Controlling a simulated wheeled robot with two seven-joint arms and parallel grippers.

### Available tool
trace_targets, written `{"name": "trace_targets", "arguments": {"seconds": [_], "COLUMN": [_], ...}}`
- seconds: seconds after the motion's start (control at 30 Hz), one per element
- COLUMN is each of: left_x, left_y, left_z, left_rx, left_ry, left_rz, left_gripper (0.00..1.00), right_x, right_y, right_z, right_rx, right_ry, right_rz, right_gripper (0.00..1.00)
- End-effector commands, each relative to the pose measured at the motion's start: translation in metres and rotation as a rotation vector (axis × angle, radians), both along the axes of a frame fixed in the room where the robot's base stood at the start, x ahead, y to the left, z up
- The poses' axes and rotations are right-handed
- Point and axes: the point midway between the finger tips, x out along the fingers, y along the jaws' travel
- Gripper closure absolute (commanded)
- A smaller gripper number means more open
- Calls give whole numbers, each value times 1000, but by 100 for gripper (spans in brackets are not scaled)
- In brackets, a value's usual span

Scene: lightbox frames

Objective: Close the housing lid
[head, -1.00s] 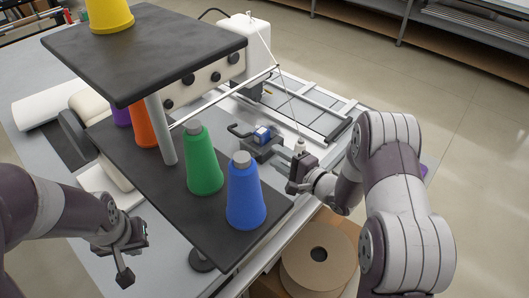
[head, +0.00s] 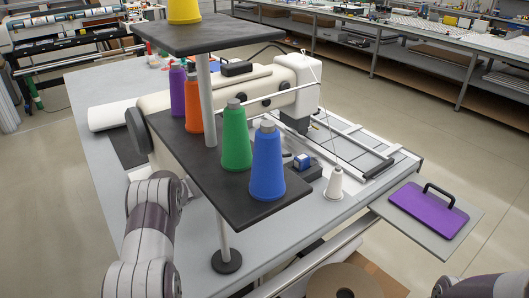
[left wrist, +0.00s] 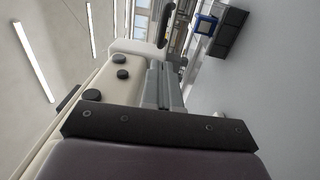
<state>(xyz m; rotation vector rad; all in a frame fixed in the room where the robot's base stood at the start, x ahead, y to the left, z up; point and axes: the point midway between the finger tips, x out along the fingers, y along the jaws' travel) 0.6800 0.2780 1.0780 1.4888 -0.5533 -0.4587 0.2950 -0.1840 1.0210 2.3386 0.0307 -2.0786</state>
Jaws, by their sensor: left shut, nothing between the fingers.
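In the head view a small dark housing (head: 309,172) with a blue part (head: 302,161) sits on the machine bed behind the blue cone. In the left wrist view a blue square part (left wrist: 205,24) shows beside dark panels (left wrist: 232,28). I cannot tell clearly which piece is the lid or how far it stands open. My left gripper (left wrist: 166,72) is shut and empty in the left wrist view, with the blue part and panels beyond it. In the head view the left arm rises at left and its gripper is hidden. My right gripper is out of view.
A two-tier thread stand (head: 190,150) with purple, orange, green and blue cones blocks part of the view. A white cone (head: 336,182) stands on the table edge. A purple panel with a black handle (head: 428,207) lies on a grey shelf at right. The white machine (head: 300,95) stands behind.

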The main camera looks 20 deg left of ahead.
Motion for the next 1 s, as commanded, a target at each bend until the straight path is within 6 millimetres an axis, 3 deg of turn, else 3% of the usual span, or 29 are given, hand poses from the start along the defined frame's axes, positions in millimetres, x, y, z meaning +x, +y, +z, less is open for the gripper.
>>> {"name": "trace_targets", "arguments": {"seconds": [0.2, 0.4, 1.0], "left_x": [35, 53, 58], "left_y": [-28, -41, -51], "left_z": [4, 5, 8], "left_rx": [1, 1, 1], "left_ry": [0, 0, -1], "left_rz": [-2, 0, 0], "left_gripper": [100, 100, 100], "right_x": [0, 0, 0], "right_y": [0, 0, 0], "right_z": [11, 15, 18], "right_rx": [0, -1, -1], "right_ry": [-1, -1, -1], "right_rz": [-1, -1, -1], "right_gripper": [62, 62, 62]}}
